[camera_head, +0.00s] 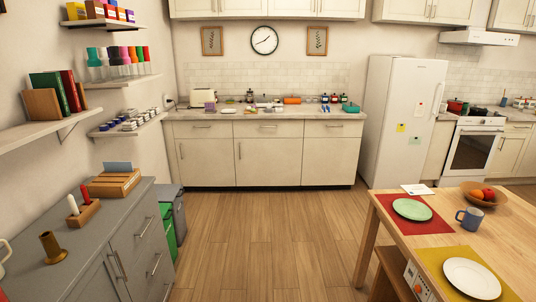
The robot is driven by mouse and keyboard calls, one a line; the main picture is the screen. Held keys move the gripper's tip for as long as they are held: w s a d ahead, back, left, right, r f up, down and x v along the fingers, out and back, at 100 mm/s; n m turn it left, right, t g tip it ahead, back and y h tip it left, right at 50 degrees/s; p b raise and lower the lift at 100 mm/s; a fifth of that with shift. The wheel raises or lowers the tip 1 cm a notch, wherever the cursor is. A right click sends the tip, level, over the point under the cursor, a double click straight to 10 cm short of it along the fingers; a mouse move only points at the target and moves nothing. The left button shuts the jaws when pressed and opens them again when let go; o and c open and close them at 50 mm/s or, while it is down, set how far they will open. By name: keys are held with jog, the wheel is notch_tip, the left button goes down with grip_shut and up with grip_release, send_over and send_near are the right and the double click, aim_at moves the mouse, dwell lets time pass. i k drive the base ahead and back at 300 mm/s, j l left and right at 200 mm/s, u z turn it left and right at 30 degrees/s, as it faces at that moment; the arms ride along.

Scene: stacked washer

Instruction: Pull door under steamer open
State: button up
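Three cream cabinet doors stand under the back counter: a left door (206,163), a middle door (268,168) and a right door (330,161). All three look closed, with drawers above them. On the counter (235,115) above are a cream toaster-like appliance (203,97) at the left, small mixed items in the middle, and a teal lidded pot (351,107) at the right end. I cannot tell which item is the steamer. My gripper is not in view.
The wooden floor (250,240) is clear up to the back cabinets. A grey cabinet (125,215) and bins (167,225) line the left side. A wooden table (425,232) with plates stands at the right. A white fridge (400,120) and oven (472,152) are at the back right.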

aim_at(260, 162)
jog(key=i+j, duration=0.3)
jog(key=i, duration=0.15)
jog(key=i+j+u, duration=0.1)
jog(key=i+j, duration=0.15)
jog(key=i, duration=0.25)
jog(key=i+j+u, duration=0.1)
jog(key=i+j, duration=0.15)
jog(key=i, duration=0.8)
jog(key=i+l+u, duration=0.1)
jog(key=i, duration=0.5)
jog(key=i+l+u, duration=0.1)
jog(key=i, duration=0.45)
jog(key=i+l, duration=0.35)
jog(key=i, duration=0.2)
jog(key=i+l+u, duration=0.1)
jog(key=i+l, duration=0.25)
jog(key=i, duration=0.2)
jog(key=i+l+u, duration=0.1)
jog(key=i+l, duration=0.25)
jog(key=i, duration=0.2)
jog(key=i+l, duration=0.2)
jog(key=l, duration=0.2)
jog(key=i+l, duration=0.2)
jog(key=l, duration=0.2)
